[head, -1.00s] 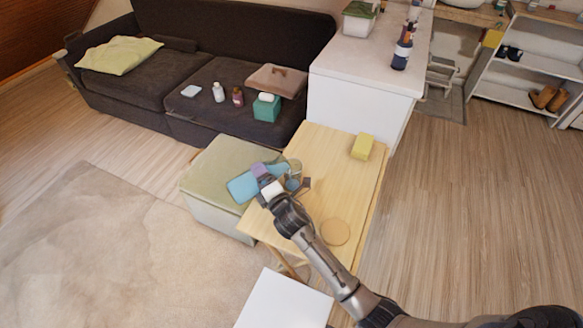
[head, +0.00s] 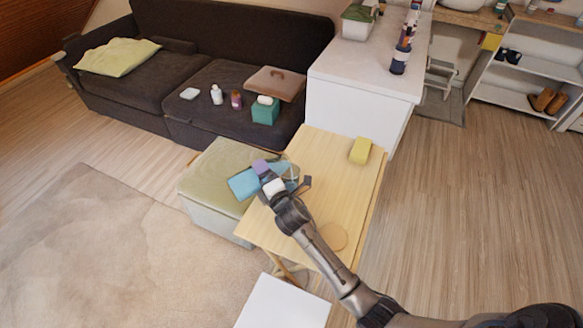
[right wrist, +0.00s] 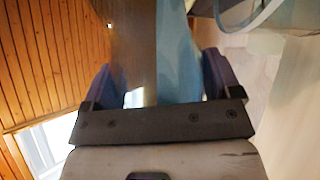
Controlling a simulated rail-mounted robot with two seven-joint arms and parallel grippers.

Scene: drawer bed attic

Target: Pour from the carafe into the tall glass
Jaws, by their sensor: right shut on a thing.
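My right gripper (head: 276,174) is over the far left part of the wooden table, shut on a light blue thing, which I take for the carafe (head: 243,184). Its blue part shows left of the fingers in the head view and between the fingers in the right wrist view (right wrist: 178,55). It looks strongly tilted; its outline is partly hidden by the gripper. A clear glass shape, seemingly the tall glass (head: 293,171), shows just right of the fingers, partly hidden. I cannot tell whether liquid flows or whether they touch. My left gripper is out of view.
The wooden table (head: 336,180) carries a yellow block (head: 360,151) at the back and a round coaster (head: 333,237) nearer me. A green-topped ottoman (head: 215,165) adjoins its left side. A white cabinet (head: 355,108) stands behind. The table's middle right is clear.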

